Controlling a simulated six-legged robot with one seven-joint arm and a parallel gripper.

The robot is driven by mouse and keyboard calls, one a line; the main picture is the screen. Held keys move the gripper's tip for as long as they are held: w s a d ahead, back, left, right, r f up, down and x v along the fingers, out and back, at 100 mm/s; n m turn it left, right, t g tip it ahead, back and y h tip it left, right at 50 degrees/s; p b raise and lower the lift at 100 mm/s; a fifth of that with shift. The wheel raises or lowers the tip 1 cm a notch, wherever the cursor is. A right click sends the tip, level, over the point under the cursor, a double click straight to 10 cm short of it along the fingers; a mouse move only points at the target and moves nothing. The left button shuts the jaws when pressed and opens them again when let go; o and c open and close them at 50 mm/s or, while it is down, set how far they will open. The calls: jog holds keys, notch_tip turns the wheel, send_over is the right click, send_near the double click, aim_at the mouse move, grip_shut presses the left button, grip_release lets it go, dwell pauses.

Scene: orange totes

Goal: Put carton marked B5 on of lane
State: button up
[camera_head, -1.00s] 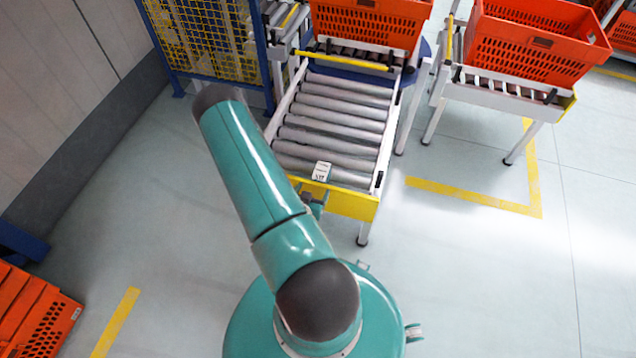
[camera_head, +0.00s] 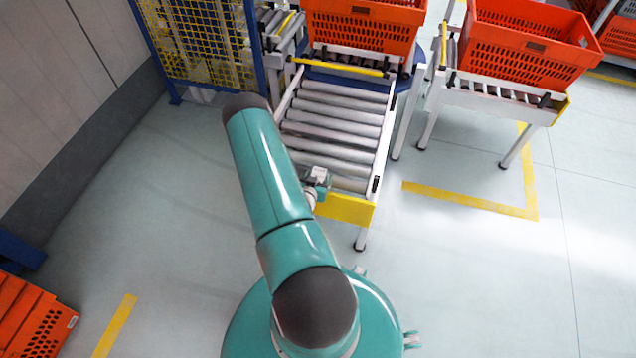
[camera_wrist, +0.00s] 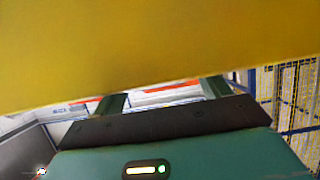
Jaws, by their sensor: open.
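The roller lane (camera_head: 335,130) stands ahead of me, with a yellow board (camera_head: 345,208) across its near end. A small white carton (camera_head: 319,173) shows at the near end of the rollers, beside or behind my gripper (camera_head: 316,185). Its marking cannot be read, and my gripper partly hides it. In the wrist view, the two dark green fingers of my gripper (camera_wrist: 163,95) are apart. A broad yellow surface, apparently the lane's end board (camera_wrist: 150,50), fills the upper part of that view and hides what lies between the fingertips.
An orange tote (camera_head: 365,28) stands at the far end of the lane. Another orange tote (camera_head: 525,42) sits on a separate roller stand (camera_head: 490,95) to the right. A blue-framed yellow mesh fence (camera_head: 205,45) is at the back left. Floor is clear left of the lane.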

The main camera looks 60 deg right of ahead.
jog(key=shift+x, duration=0.8)
jog(key=shift+a, duration=0.1)
jog(key=c, duration=1.3)
